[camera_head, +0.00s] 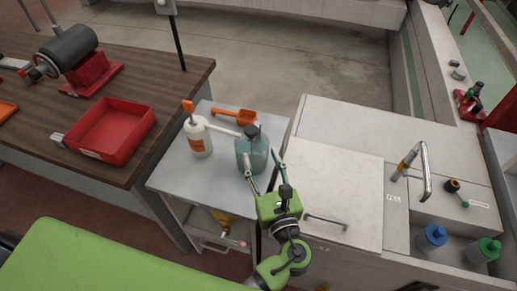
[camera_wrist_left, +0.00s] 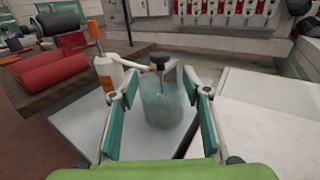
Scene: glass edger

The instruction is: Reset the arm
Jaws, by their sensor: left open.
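My left gripper (camera_head: 262,164) reaches over the small side table in the head view. Its fingers are spread wide, and it also shows in the left wrist view (camera_wrist_left: 160,88). A translucent blue-green bottle (camera_head: 252,150) with a dark cap stands upright on the table in front of the fingers. In the left wrist view the bottle (camera_wrist_left: 162,105) appears between the two fingers, with gaps to either side lower down. I cannot tell how far between the fingertips it is. My right gripper is in neither view.
A white bottle with an orange cap (camera_head: 198,138) and an orange scoop (camera_head: 233,117) share the side table (camera_head: 172,176). A red bin (camera_head: 112,130) sits on the wooden bench (camera_head: 150,72) at left. A sink counter with a faucet (camera_head: 424,170) stands at right.

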